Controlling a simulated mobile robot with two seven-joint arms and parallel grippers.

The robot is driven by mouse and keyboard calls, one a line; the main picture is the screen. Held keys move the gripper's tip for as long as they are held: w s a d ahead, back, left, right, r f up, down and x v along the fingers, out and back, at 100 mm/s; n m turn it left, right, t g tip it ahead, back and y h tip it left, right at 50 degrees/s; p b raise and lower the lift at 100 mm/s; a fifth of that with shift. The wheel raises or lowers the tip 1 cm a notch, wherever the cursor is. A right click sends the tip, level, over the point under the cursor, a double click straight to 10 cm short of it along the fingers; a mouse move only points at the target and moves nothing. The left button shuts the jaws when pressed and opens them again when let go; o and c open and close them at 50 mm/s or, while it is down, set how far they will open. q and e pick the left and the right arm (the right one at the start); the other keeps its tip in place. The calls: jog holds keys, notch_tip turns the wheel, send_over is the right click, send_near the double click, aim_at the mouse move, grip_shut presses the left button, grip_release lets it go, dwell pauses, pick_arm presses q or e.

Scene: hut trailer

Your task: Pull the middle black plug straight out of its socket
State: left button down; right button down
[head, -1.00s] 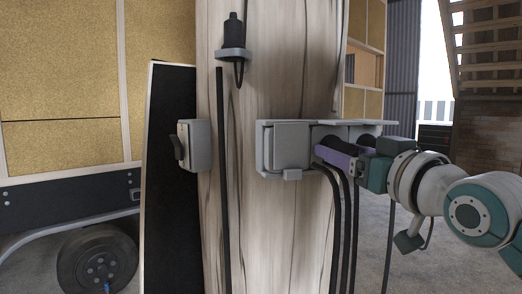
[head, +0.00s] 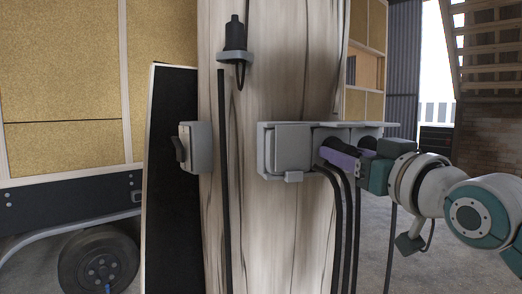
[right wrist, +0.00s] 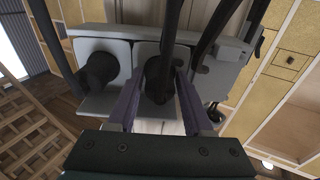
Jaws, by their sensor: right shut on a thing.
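The grey socket box (head: 266,150) is mounted on the wooden post. The middle black plug (right wrist: 158,84) sits at the middle socket, with its black cable leading away. In the head view it is mostly hidden behind my right gripper (head: 340,157). In the right wrist view the purple fingers of my right gripper (right wrist: 160,98) are on both sides of the plug, shut on it. I cannot tell whether the plug has shifted in its socket. My left gripper is not in view.
Another black plug (right wrist: 97,70) is close beside in the neighbouring socket. A closed grey cover (head: 292,147) is on the other side. Several black cables (head: 337,225) hang below. A grey switch box (head: 196,147) and a holder with a black connector (head: 235,38) are on the post.

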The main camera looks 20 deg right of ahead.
jog(key=shift+s+p, duration=0.7)
jog(key=shift+s, duration=0.5)
jog(key=shift+s+a+f+p, duration=0.15)
jog(key=shift+s+p, duration=0.95)
jog(key=shift+s, duration=1.2)
jog(key=s+p, duration=0.1)
jog(key=s, duration=0.5)
jog(key=shift+f+p, duration=0.25)
jog(key=shift+p, duration=0.15)
